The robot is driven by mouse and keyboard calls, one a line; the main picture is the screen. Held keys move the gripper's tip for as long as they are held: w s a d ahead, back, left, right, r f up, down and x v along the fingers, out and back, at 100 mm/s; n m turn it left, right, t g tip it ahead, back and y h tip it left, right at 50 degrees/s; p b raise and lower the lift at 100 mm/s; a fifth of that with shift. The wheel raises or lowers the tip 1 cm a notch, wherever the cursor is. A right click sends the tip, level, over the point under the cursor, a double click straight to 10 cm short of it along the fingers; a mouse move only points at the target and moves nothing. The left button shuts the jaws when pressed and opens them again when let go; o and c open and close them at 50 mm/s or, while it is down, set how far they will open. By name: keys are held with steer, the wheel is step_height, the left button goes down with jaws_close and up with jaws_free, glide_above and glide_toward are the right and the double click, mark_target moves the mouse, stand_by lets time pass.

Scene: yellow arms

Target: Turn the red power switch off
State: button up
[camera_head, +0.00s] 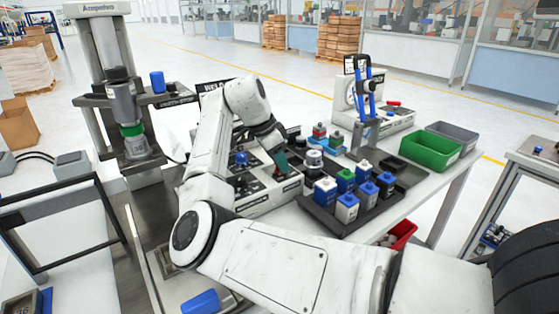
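My gripper (281,160) is at the end of my white arm, pointing down over a white control box with a dark top (262,190) near the middle of the bench. It is small in view, and I cannot tell whether its fingers are open or shut, or whether they touch the box. A blue knob (241,158) stands on the box to the left of my gripper. I cannot make out a red power switch there; my arm and gripper hide part of the box. A small red handle (393,103) shows on the white machine (398,122) at the back right.
A dark tray (335,222) of blue-, green- and white-topped blocks stands right of the box. Green (431,150) and grey (455,133) bins are farther right. A press (128,110) stands at left. A blue block (201,302) lies at the near edge.

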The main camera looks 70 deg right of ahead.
jaws_close()
steer(key=shift+r+n+p, duration=0.1)
steer(key=shift+n+p, duration=0.2)
steer(key=shift+p, duration=0.25)
steer(key=shift+s+r+n+t+h+p, duration=0.15)
steer(key=shift+n+t+h+p, duration=0.25)
steer(key=shift+n+p, duration=0.7)
steer(key=n+p, duration=0.2)
steer(key=n+t+p, duration=0.1)
steer(key=n+p, duration=0.1)
steer(key=p, duration=0.1)
steer(key=shift+r+t+h+p, duration=0.1)
steer(key=shift+t+h+p, duration=0.2)
steer(key=shift+p, duration=0.05)
steer(key=n+t+p, duration=0.1)
steer(key=n+p, duration=0.2)
steer(key=p, duration=0.1)
steer(key=n+t+p, duration=0.1)
steer(key=n+p, duration=0.2)
steer(key=shift+s+t+p, duration=0.15)
steer(key=shift+t+p, duration=0.15)
steer(key=shift+p, duration=0.05)
steer(key=n+t+y+p, duration=0.1)
steer(key=n+p, duration=0.3)
steer(key=shift+f+n+p, duration=0.2)
steer(key=shift+n+p, duration=0.25)
steer(key=shift+n, duration=0.05)
steer(key=shift+t, duration=0.3)
